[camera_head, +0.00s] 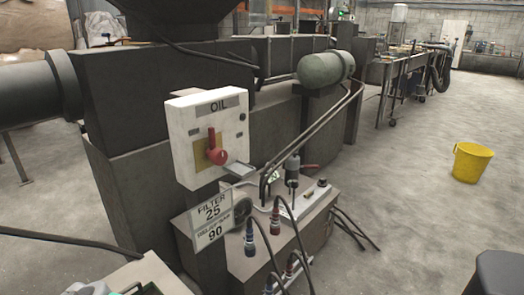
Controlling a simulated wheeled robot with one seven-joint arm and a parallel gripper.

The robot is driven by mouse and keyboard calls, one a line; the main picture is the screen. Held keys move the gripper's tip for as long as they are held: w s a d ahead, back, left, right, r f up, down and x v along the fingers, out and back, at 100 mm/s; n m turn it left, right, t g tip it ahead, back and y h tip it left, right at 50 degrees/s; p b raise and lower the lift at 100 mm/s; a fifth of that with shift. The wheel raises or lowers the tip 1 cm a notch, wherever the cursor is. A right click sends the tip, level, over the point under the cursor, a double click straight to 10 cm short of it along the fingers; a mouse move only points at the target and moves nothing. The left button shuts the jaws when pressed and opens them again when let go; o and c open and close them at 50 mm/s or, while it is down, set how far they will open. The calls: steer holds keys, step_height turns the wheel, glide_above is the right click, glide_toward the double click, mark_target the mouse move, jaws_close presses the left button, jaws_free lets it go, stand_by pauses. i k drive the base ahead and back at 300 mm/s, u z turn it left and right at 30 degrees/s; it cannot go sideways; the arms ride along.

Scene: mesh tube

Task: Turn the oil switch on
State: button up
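The oil switch box (208,137) is a white panel marked "OIL" on the side of the dark machine, left of centre. Its red rotary handle (216,150) sits over a yellow plate (201,153), with its narrow grip pointing roughly upright. A small dark button or lamp is at the box's right edge. A small grey plate juts out at the box's lower right. I cannot make out my gripper in this view, and nothing touches the red handle.
A grey unit (270,245) with cables and connectors stands below the switch box. A green cylinder (326,68) and pipes are behind. A yellow bucket (471,162) stands on open floor at right.

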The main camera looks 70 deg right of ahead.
mark_target(218, 156)
steer(key=z, duration=0.05)
steer(key=k, duration=0.8)
steer(key=z, duration=0.05)
